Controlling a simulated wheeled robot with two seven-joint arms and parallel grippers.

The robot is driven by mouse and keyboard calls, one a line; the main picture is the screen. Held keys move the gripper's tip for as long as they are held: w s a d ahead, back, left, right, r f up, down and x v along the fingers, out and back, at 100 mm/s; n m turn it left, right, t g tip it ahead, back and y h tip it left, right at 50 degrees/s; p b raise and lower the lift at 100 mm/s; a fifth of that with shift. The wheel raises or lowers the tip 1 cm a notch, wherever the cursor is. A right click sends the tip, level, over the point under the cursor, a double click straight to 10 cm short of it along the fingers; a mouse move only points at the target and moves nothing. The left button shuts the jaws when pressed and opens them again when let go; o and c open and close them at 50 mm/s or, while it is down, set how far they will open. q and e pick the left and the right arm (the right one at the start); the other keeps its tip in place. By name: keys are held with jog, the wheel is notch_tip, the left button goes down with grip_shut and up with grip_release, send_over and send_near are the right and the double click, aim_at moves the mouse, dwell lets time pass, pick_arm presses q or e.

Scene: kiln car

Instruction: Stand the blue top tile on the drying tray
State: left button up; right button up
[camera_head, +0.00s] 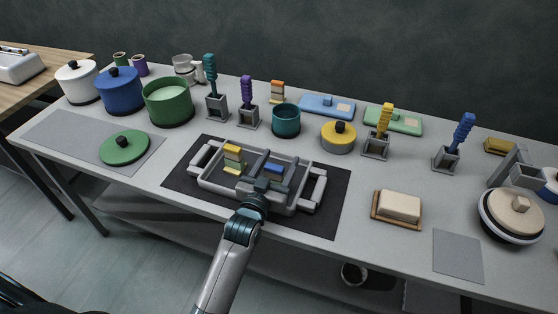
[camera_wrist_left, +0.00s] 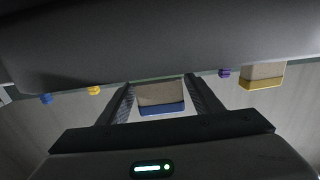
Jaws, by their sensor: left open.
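The blue top tile (camera_head: 273,168) is in a grey two-handled tray (camera_head: 222,189), on the right side of its inside. In the left wrist view the blue tile (camera_wrist_left: 162,109) shows as a blue layer with a beige block against it, between my two fingers. My left gripper (camera_head: 270,183) is open, with its fingers on either side of the tile; contact cannot be told. A yellow-topped stack (camera_head: 233,151) stands in the tray's left half and shows at the right in the wrist view (camera_wrist_left: 263,75). I cannot tell which tray is the drying tray. My right gripper is not in view.
The grey tray lies on a dark mat (camera_head: 335,205). A teal cup (camera_head: 286,120), yellow lidded pot (camera_head: 338,137) and brushes in grey holders stand behind it. A green lid (camera_head: 124,147) lies left. A beige block on a wooden tray (camera_head: 398,207) lies right, beside clear tabletop.

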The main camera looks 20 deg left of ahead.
pick_arm(q)
jog(key=s, duration=0.3)
jog(key=s+b, duration=0.1)
jog(key=s, duration=0.6)
jog(key=shift+s+a+r+b, duration=0.25)
jog(key=shift+s+r+b, duration=0.05)
jog(key=shift+s+b, duration=0.1)
jog(key=shift+s, duration=0.3)
jog(key=shift+s+r, duration=0.1)
jog(key=shift+s, duration=0.1)
pick_arm(e)
jog(key=w+a+r+t, duration=0.1)
jog(key=w+a+t, duration=0.1)
jog(key=w, duration=0.4)
jog(key=shift+w+a+r+y, duration=0.25)
jog(key=shift+w+a+y, duration=0.05)
jog(key=shift+w+a, duration=0.1)
jog(key=shift+w, duration=0.1)
jog(key=shift+w, duration=0.25)
pick_arm(q)
jog(key=shift+s, duration=0.1)
pick_arm(e)
jog(key=shift+s, duration=0.1)
